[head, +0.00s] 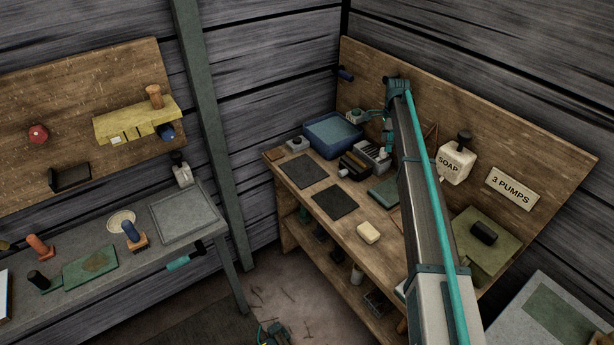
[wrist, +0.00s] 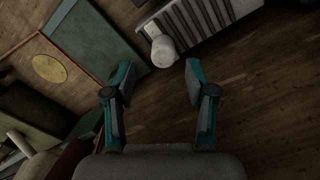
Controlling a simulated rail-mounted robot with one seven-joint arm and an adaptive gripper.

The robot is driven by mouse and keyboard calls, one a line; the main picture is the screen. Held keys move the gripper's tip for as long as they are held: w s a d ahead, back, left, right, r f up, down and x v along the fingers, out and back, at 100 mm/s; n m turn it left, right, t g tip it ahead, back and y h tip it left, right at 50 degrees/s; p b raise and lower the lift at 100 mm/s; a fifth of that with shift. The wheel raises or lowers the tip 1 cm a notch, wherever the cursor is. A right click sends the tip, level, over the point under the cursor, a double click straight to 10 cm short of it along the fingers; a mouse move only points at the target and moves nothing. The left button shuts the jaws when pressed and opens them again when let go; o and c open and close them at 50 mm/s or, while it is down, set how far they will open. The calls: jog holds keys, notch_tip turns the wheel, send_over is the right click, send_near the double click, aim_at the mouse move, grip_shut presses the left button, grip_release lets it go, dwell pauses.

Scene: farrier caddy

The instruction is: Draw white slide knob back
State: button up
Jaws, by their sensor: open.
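The white slide knob (wrist: 162,50) shows in the wrist view as a pale, short cylinder at the end of a grey ribbed unit (wrist: 205,18). My gripper (wrist: 160,75) is open, its two fingers spread apart with nothing between them. The knob lies just beyond the fingertips, roughly in line with the gap; I see no contact. In the head view the ribbed unit (head: 371,153) sits toward the back of the wooden bench, and my gripper (head: 388,148) is over its right end. I cannot make out the knob clearly there.
A green board (wrist: 95,38) lies left of the knob. A soap dispenser (head: 456,162) is mounted on the right. Bare wood lies right of the knob.

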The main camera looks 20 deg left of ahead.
notch_tip(320, 180, up, 6)
jog(key=b, duration=0.2)
jog(key=s+a+f+n, duration=0.2)
jog(key=a, duration=0.1)
jog(key=s+a+f+n, duration=0.2)
jog(key=s+a, duration=0.1)
jog(key=s+a+f+n, duration=0.1)
jog(key=s+a+f, duration=0.1)
jog(key=s+a, duration=0.1)
jog(key=shift+f+n, duration=0.25)
jog(key=shift+n, duration=0.15)
jog(key=s+a+f+n+b, duration=0.1)
jog(key=s+a+f+n, duration=0.1)
jog(key=s+a+n, duration=0.1)
jog(key=s+a+f+n+t, duration=0.1)
jog(key=s+a+f+n, duration=0.1)
jog(key=s+a+n, duration=0.2)
jog(key=s+a+f+n+y+b, duration=0.1)
jog(key=s+a+f+n, duration=0.1)
jog(key=s+a, duration=0.3)
jog(key=shift+s+a+f+n+b, duration=0.1)
jog(key=shift+a+n, duration=0.15)
jog(key=shift+a, duration=0.3)
jog(key=shift+s+a+n+b, duration=0.1)
jog(key=shift+s+a+n, duration=0.1)
jog(key=shift+a, duration=0.35)
jog(key=shift+s+a+f+n+b, duration=0.1)
jog(key=shift+a+n, duration=0.15)
jog(key=shift+a, duration=0.3)
